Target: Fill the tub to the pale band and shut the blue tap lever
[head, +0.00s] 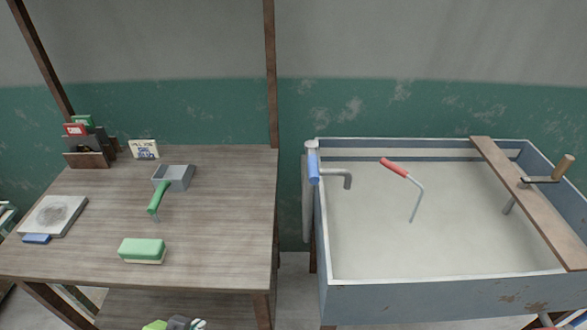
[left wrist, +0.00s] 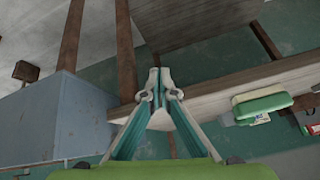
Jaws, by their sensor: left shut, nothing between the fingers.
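The blue-grey tub (head: 440,292) stands at the right in the head view. A pale band (head: 400,154) runs along its back inner wall, and a flat grey surface inside reaches close below it. I cannot tell whether the surface is liquid. The blue tap lever (head: 313,166) lies along the left rim; the grey spout (head: 347,180) juts over the tub, with no stream visible. My left gripper (head: 198,323) shows only partly at the bottom edge, in front of the table, well away from the lever. In the left wrist view its fingertips (left wrist: 160,73) are together and empty. My right gripper is not visible.
The wooden table (head: 220,225) holds a green sponge (head: 142,249), a green-handled tool (head: 159,197) and a grey box (head: 178,178). A narrow gap separates table and tub.

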